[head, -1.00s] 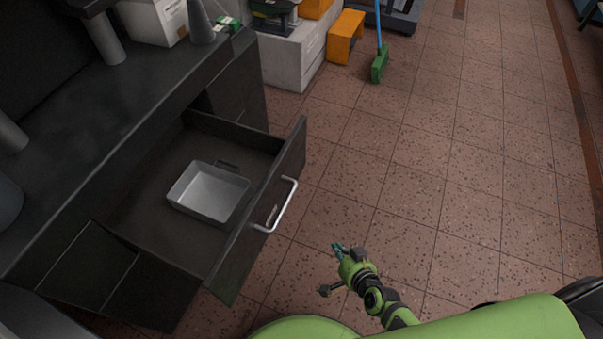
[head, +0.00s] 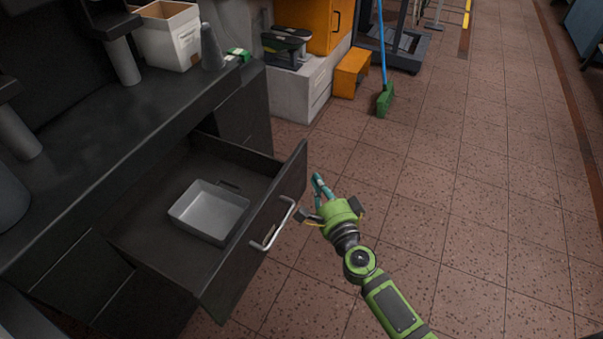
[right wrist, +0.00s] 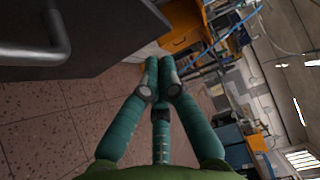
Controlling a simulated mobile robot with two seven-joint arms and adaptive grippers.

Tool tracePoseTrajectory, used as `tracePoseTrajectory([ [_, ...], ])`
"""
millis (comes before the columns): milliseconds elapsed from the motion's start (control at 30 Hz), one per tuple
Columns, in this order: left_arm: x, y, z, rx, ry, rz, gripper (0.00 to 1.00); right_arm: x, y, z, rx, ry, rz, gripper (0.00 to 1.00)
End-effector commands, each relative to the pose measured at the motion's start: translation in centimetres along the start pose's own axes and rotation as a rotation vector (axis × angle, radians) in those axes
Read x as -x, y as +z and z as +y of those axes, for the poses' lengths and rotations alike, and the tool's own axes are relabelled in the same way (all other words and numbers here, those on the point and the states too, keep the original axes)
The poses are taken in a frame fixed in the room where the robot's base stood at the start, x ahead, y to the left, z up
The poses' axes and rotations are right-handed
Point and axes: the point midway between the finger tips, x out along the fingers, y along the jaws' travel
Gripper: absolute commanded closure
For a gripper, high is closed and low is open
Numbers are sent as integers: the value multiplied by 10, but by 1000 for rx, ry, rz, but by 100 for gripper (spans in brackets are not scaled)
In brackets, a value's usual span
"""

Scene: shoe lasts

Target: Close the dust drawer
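The dust drawer (head: 205,309) is a dark drawer pulled open from the black bench, with a silver bar handle (head: 273,224) on its front. A grey metal tray (head: 209,211) lies inside it. My right gripper (head: 318,182) is just outside the drawer front, right of the handle's far end, apart from it. In the right wrist view its teal fingers (right wrist: 160,62) come together at the tips with nothing between them. The drawer front (right wrist: 115,35) and part of the handle (right wrist: 45,50) show there at upper left. My left gripper is not in view.
The black bench top (head: 130,130) overhangs the drawer. A white box (head: 167,36) and a grey cone (head: 211,48) stand on it. A white cabinet (head: 296,92), an orange stool (head: 351,72) and a green broom (head: 385,100) are beyond. The tiled floor at right is clear.

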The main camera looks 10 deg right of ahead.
Motion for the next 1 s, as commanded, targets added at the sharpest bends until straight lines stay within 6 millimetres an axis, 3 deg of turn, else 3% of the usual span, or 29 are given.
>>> tracePoseTrajectory([
  [100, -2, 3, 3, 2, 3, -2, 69, -22, 6, 1, -3, -1, -2, 100],
  [300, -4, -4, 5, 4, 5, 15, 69, -38, 24, 1, -1, 1, -1, 100],
  [600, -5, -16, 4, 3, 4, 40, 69, -43, 29, 1, 1, 1, -1, 100],
  [1000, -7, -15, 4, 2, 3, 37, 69, -51, 36, 1, 0, 0, 0, 100],
])
